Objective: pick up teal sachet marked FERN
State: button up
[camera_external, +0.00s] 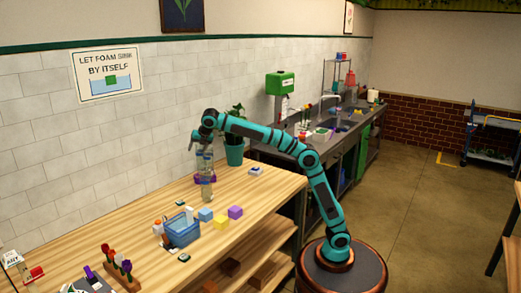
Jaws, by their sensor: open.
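No sachet can be told as the FERN one, as the lettering is too small to read. A small dark teal packet with a pale patch (183,257) lies on the wooden table in front of the blue basket. Another small dark greenish packet (180,203) lies behind the basket. My gripper (194,143) is open and hangs high over the back of the table, near the top of the clear glass vessels. It is well above and apart from both packets. Its fingertips are small and partly hard to make out.
Clear glass vessels (206,185) stand below my gripper, with a potted plant (235,152) behind. A flower rack (120,268) is at front left. Bare wood lies left of the vessels.

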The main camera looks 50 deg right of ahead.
jog(key=a+f+n+g+h, duration=0.1)
jog(key=a+f+n, duration=0.35)
jog(key=a, duration=0.55)
send_over(180, 202)
jog(key=s, duration=0.2)
jog(key=shift+n+g, duration=0.25)
jog(key=shift+g, duration=0.05)
jog(key=f, duration=2)
jog(key=shift+s+d, duration=0.2)
jog(key=shift+a+x, duration=0.1)
jog(key=shift+x, duration=1.2)
jog(key=shift+a+x, duration=0.15)
jog(key=shift+x, duration=1.15)
jog(key=shift+s, duration=0.15)
jog(key=c, duration=1)
